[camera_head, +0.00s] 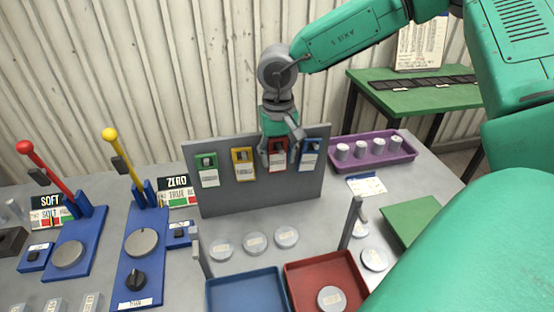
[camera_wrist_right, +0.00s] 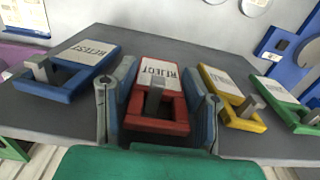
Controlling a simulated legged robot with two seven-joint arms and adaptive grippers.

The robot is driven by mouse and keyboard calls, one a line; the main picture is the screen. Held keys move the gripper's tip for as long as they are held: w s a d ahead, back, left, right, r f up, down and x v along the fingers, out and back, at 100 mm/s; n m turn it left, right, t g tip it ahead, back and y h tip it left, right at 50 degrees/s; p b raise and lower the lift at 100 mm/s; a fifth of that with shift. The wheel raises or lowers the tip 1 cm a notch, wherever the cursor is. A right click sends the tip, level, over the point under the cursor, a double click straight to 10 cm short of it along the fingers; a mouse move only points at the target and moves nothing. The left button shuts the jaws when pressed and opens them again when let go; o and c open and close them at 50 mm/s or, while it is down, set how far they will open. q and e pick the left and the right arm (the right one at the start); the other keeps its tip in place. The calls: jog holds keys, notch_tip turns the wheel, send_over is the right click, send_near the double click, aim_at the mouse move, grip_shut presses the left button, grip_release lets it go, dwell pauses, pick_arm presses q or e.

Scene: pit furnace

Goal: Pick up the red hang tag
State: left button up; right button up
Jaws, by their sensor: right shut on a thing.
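The red hang tag (camera_head: 277,158) hangs on the grey upright board (camera_head: 240,193), between the yellow tag (camera_head: 243,163) and the blue tag (camera_head: 311,153). In the right wrist view the red tag (camera_wrist_right: 155,90) reads "REJECT" and lies between the two fingers of my right gripper (camera_wrist_right: 159,105). In the head view my right gripper (camera_head: 279,150) comes down from above, shut on the red tag and partly hiding it. The tag still sits at its peg on the board. My left gripper does not show.
A green tag (camera_head: 207,168) hangs at the board's left end. A purple tray (camera_head: 372,151) with several weights stands right of the board. A blue tray (camera_head: 247,291) and a red tray (camera_head: 329,264) stand in front. Blue lever stations (camera_head: 142,243) are at left.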

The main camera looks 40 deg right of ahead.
jog(key=s+a, duration=0.2)
jog(key=s, duration=0.2)
jog(key=s+a, duration=0.2)
jog(key=s, duration=0.3)
jog(key=s+a+b, duration=0.1)
jog(key=s+a, duration=0.2)
jog(key=s, duration=0.1)
jog(key=shift+s+r, duration=0.1)
jog(key=shift+s, duration=0.25)
jog(key=shift+c, duration=0.3)
jog(key=s+a+b, duration=0.1)
jog(key=s+b, duration=0.1)
jog(key=b, duration=0.8)
jog(key=shift+s+a, duration=0.1)
jog(key=shift+a, duration=0.1)
jog(key=shift+d, duration=0.25)
